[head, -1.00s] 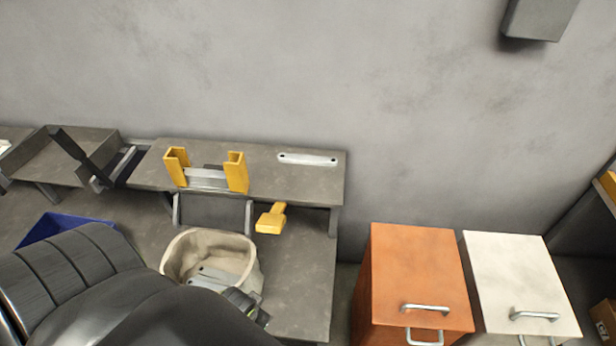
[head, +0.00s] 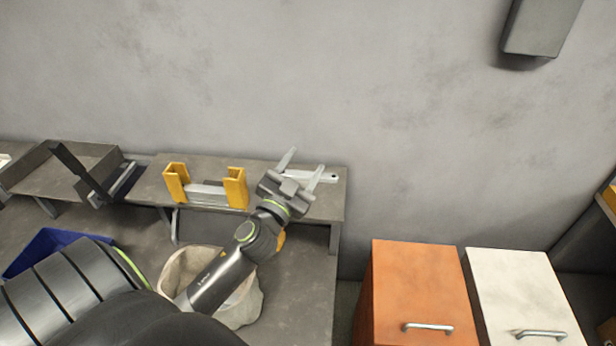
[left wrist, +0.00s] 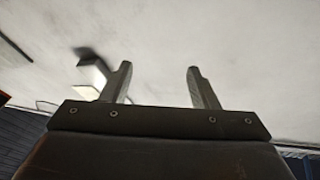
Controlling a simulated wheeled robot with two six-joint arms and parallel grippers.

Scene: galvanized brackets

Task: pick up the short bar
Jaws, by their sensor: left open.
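A pale flat bar (head: 328,178) with a hole near its right end lies on the raised shelf at the back; I take it for the short bar. My left gripper (head: 303,163) hangs over this part of the shelf, and its fingers and body cover part of the bar. The fingers are spread with nothing between them. In the left wrist view the open left gripper (left wrist: 159,72) shows only wall and a blurred box beyond it; no bar is seen there. I cannot tell the gripper's height above the bar. My right gripper is not in view.
A yellow stand (head: 236,188) with a grey bar across it is left of my gripper. A cream bin (head: 240,308) sits below my forearm. A blue bin (head: 45,247) is at left. Orange (head: 425,285) and white (head: 515,290) cabinets stand at right.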

